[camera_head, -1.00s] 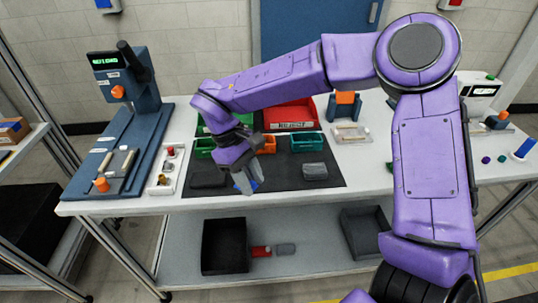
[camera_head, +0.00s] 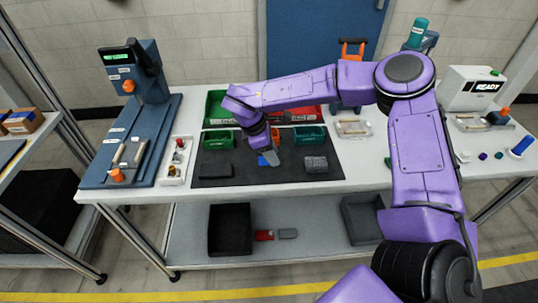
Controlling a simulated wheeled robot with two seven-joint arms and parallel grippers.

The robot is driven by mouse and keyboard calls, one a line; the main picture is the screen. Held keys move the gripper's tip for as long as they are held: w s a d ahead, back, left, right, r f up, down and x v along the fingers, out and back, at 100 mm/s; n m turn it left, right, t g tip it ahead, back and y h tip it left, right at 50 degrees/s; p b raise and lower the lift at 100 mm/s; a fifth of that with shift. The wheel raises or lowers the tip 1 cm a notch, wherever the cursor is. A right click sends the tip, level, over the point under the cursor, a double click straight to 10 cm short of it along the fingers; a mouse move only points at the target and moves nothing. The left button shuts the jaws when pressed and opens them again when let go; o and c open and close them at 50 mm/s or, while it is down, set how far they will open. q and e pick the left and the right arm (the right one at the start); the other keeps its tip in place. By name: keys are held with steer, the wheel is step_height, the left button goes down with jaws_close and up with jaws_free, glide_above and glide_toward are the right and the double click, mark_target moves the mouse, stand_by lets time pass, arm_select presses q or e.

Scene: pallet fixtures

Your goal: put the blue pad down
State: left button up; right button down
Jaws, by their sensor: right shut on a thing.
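The blue pad (camera_head: 263,161) is a small bright blue piece at the tip of my right gripper (camera_head: 268,158). My right gripper is shut on it, over the black mat (camera_head: 235,176) on the white table. The fingers hide part of the pad, and I cannot tell whether it touches the mat. The purple right arm comes in from the right. My left gripper is not in view.
A dark block (camera_head: 216,170) and a grey block (camera_head: 316,164) lie on the mat on either side. Behind stand green bins (camera_head: 218,139) (camera_head: 309,135), a red tray (camera_head: 305,113) and an orange bin, partly hidden. A blue press (camera_head: 146,80) stands left. The mat's front strip is clear.

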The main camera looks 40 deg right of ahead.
mark_target(270, 169)
steer(key=f, duration=0.1)
steer(key=f+p, duration=0.1)
steer(key=f, duration=0.1)
steer(key=shift+w+f, duration=0.3)
steer(key=shift+w, duration=0.1)
steer(key=shift+f, duration=0.3)
steer(key=shift+f+b, duration=0.2)
steer(key=shift+b, duration=0.15)
steer(key=c, duration=0.7)
jaws_free()
steer(key=shift+r, duration=0.1)
steer(key=shift+c, duration=0.2)
steer(key=shift+r+p, duration=0.15)
steer(key=shift+p, duration=0.15)
steer(key=b+v, duration=0.3)
steer(key=v, duration=0.9)
steer(key=shift+d, duration=0.1)
